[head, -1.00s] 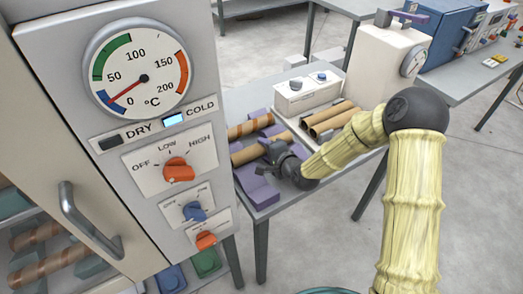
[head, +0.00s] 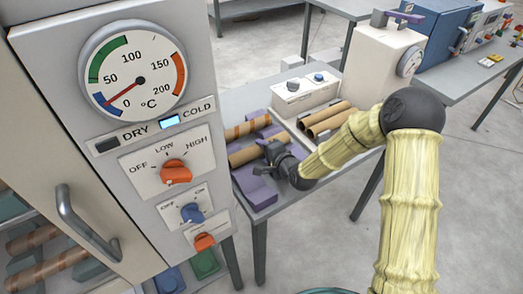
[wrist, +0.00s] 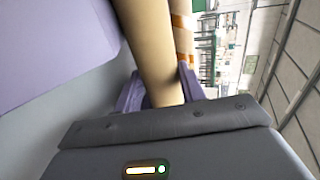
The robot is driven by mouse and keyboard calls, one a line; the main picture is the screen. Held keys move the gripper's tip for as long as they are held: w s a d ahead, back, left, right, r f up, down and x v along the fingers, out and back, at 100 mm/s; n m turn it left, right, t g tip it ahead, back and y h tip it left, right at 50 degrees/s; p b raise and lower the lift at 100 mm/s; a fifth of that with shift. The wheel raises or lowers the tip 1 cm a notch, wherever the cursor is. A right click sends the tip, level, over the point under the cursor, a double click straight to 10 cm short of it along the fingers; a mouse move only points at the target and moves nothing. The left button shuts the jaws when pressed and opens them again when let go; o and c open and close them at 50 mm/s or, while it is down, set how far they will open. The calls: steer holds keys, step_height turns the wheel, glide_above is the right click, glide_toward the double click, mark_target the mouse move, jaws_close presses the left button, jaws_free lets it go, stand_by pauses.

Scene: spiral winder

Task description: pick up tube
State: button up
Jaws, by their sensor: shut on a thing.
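A plain tan tube (head: 244,156) lies across purple cradle blocks (head: 258,196) on the grey table. My dark gripper (head: 270,152) is at its right end in the head view and shut on it. In the wrist view the same tube (wrist: 152,45) runs up and away from the gripper, with purple pieces on both sides of it. The gripper hides the tube's near end. Whether the tube touches the cradle cannot be told. A second tube with orange bands (head: 243,131) lies behind it; its banded side also shows in the wrist view (wrist: 181,40).
Two brown open-ended tubes (head: 325,118) lie right of the gripper, close to my forearm. A white box with knobs (head: 305,94) stands behind. A tall cabinet with a dial (head: 130,80) rises at the left. A cream machine (head: 380,62) stands at the back right.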

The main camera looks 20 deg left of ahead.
step_height(320, 180, up, 18)
steer(key=p, duration=0.1)
steer(key=shift+p, duration=0.3)
stand_by(0.4)
